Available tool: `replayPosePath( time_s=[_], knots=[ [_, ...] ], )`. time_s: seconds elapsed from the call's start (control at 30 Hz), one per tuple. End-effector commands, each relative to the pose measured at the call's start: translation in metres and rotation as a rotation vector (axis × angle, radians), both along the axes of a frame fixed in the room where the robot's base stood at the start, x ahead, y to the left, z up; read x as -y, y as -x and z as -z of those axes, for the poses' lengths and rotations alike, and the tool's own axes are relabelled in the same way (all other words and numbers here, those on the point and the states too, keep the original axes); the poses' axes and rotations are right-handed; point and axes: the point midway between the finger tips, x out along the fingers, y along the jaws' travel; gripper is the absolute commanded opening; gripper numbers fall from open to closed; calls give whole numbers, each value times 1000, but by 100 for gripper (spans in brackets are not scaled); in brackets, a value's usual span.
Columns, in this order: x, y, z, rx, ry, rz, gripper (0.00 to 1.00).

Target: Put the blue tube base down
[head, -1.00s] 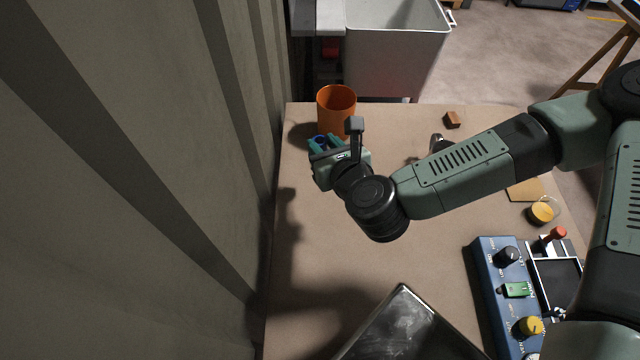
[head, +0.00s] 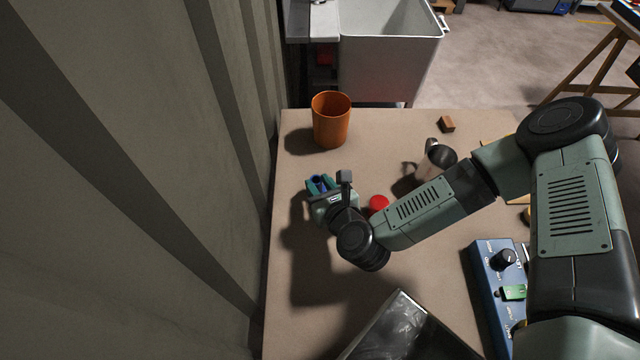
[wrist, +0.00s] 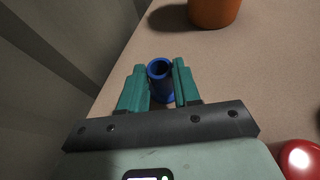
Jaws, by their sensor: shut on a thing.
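The blue tube base (wrist: 160,83) is a short open-topped cylinder, seen between the two teal fingers in the wrist view. In the head view the blue tube base (head: 321,182) shows as a small blue patch at the fingertips. My gripper (head: 320,184) is shut on it, over the left part of the table (head: 320,275). In the wrist view my gripper (wrist: 162,85) holds the tube roughly upright. Its lower end is partly hidden, and I cannot tell whether it touches the table.
An orange cup (head: 331,122) stands beyond my gripper. A red round thing (head: 379,204) and a metal mug (head: 437,160) are to its right. A wooden block (head: 446,124) lies at the back. A dark metal tray (head: 405,330) and blue control box (head: 496,290) are nearer. The wall (head: 185,150) runs along the left.

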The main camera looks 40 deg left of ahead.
Motion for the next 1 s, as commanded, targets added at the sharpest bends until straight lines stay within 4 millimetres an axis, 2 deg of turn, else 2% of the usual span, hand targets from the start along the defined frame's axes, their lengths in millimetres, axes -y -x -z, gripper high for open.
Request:
replayPosePath(
  time_s=[0.2, 0.23, 0.37, 0.73, 0.87, 1.0],
  knots=[
    [0, 0, 2, -1, 0, 1, 0],
    [0, 0, 2, 0, 0, 0, 36],
    [0, 0, 2, 0, 0, 0, 56],
    [1, 0, -2, 0, 0, 0, 57],
    [18, 7, -8, -3, 1, 1, 57],
    [44, 18, -19, -5, 1, 3, 57]
  ],
)
